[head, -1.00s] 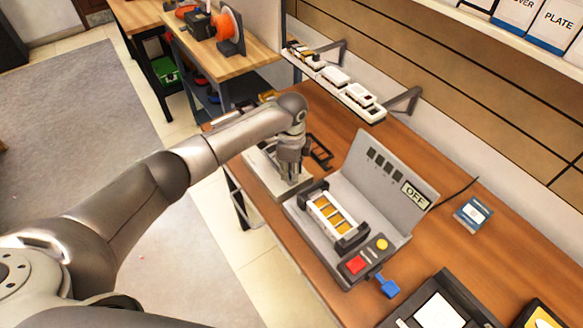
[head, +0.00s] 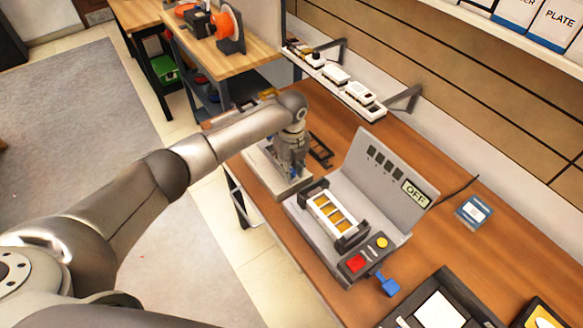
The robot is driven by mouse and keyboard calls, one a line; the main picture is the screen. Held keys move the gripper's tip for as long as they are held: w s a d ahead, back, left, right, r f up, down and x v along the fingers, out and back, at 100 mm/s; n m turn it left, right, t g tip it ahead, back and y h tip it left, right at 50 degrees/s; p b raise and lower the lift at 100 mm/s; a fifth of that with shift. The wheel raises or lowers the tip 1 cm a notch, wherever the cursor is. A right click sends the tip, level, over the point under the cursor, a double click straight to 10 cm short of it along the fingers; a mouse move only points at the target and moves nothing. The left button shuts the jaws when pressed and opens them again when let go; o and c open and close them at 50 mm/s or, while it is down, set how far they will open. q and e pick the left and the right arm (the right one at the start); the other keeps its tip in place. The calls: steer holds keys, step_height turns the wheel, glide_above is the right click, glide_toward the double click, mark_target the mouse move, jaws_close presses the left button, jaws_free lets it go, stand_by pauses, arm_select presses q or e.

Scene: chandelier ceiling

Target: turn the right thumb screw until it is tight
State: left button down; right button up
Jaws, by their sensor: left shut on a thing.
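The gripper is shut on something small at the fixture. A bit of blue shows by the fingers, but the thumb screw itself is mostly hidden by them. I cannot tell how far it is turned. My right gripper is not in view.
A black frame (head: 320,150) lies behind the gripper. A shelf (head: 345,88) hangs above.

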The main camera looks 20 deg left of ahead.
mark_target(292, 171)
arm_select(q)
steer(key=shift+m, duration=0.6)
steer(key=c, duration=1.2)
jaws_free()
steer(key=shift+c, duration=0.2)
step_height(292, 171, up, 12)
steer(key=shift+s+f, duration=0.1)
